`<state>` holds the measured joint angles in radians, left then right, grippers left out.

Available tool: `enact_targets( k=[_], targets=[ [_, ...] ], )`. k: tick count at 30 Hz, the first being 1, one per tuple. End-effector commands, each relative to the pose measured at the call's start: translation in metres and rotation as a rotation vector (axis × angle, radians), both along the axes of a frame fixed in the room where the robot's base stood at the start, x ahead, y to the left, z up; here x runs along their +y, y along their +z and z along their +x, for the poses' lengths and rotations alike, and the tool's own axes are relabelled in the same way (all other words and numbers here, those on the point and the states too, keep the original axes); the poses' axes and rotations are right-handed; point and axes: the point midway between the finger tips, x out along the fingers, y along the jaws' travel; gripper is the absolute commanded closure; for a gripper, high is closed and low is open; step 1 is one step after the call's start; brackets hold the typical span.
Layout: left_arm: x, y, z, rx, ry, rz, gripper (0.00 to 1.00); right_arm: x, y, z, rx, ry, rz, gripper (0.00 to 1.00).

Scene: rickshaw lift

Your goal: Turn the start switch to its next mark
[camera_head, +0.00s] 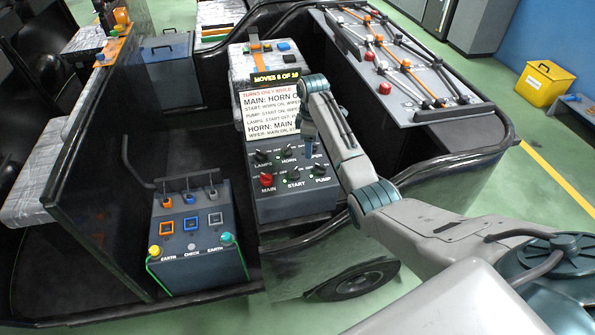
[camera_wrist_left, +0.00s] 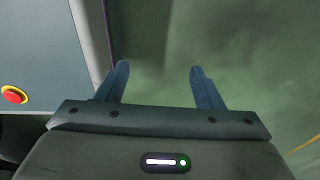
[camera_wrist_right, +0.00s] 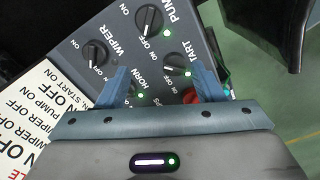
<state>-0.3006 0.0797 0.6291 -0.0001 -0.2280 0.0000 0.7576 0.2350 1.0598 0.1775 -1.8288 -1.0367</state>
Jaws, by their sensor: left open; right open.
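The start switch (camera_head: 293,174) is a small black knob in the middle of the lower row on the dark switch panel. It also shows in the right wrist view (camera_wrist_right: 177,63), just beyond my finger tips, beside a green light; its exact setting is hard to read. My right gripper (camera_wrist_right: 163,82) is open and empty above the panel, with its jaws pointing down at the switches. In the head view the right gripper (camera_head: 309,150) hangs close over the horn and wiper area. My left gripper (camera_wrist_left: 159,80) is open and empty over green floor.
The red main knob (camera_head: 266,180) and the pump knob (camera_head: 319,169) flank the start switch. The wiper knob (camera_wrist_right: 95,52) lies near one right fingertip. A sign (camera_head: 270,112) stands behind the panel. A red button (camera_wrist_left: 14,95) shows beside my left gripper.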

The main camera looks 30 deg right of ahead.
Motion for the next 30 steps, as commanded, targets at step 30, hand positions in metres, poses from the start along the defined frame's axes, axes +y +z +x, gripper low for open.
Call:
enact_targets(
  k=[30],
  targets=[
    [0.000,-0.036,0.003,-0.004,-0.001,0.000,0.39,0.053,-0.065,0.009,0.004,-0.959,-0.003,0.39]
  ],
)
